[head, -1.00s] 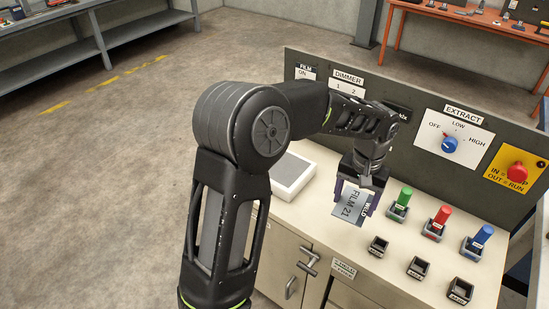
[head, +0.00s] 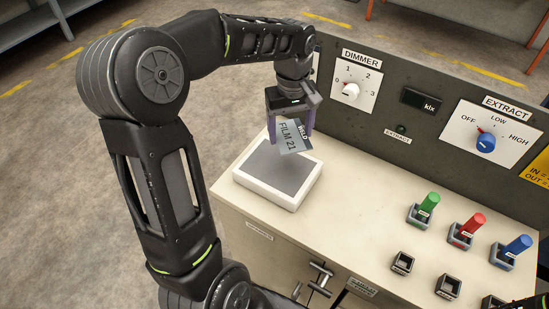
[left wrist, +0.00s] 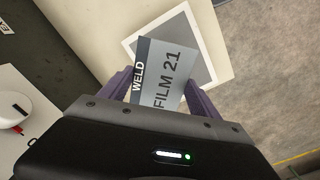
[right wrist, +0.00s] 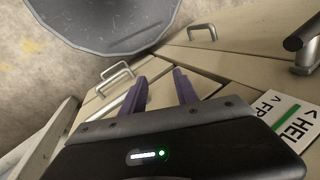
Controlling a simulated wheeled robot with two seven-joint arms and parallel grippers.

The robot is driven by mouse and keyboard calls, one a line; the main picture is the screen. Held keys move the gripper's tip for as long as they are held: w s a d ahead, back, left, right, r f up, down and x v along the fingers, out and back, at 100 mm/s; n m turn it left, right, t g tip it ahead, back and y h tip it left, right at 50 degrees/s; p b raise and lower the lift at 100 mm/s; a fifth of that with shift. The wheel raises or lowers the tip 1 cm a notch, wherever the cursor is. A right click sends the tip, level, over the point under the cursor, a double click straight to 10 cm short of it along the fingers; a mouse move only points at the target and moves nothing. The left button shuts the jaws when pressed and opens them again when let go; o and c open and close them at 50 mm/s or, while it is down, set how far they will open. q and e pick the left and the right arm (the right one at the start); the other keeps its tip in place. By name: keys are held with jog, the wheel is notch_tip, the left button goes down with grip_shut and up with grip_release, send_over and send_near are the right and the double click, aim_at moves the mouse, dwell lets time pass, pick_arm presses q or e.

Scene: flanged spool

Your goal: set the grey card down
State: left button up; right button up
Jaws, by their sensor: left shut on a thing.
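The grey card (head: 289,136), marked FILM 21 and WELD, is held between the purple fingers of my left gripper (head: 291,127). It also shows in the left wrist view (left wrist: 165,76), where my left gripper (left wrist: 160,90) is shut on it. The card is above the back part of a white-framed box with a grey top panel (head: 277,170); that panel also shows in the left wrist view (left wrist: 197,42). I cannot tell the exact gap between card and panel. My right gripper (right wrist: 158,82) shows in the right wrist view with its fingers apart and nothing between them, near cabinet drawers.
A control panel with a dimmer knob (head: 351,90) and an extract knob (head: 485,142) stands behind the bench. Green (head: 425,205), red (head: 466,232) and blue (head: 514,248) pegs stand in holders at right, near empty sockets. The bench top (head: 350,200) between box and pegs is clear.

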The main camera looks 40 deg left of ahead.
aim_at(278, 138)
pick_arm(q)
jog(key=shift+s+a+r+n, duration=0.2)
jog(key=shift+s+a+n, duration=0.1)
jog(key=shift+s+n, duration=0.45)
jog(key=shift+s+a+r+n, duration=0.1)
jog(key=shift+s+a+n, duration=0.2)
jog(key=shift+n, duration=0.35)
jog(key=shift+s+a+r+n, duration=0.1)
jog(key=shift+s+a+n, duration=0.15)
jog(key=shift+n, duration=0.35)
jog(key=shift+d, duration=0.1)
jog(key=shift+f+p, duration=0.3)
jog(key=shift+f, duration=2.85)
jog(key=shift+f, duration=1.9)
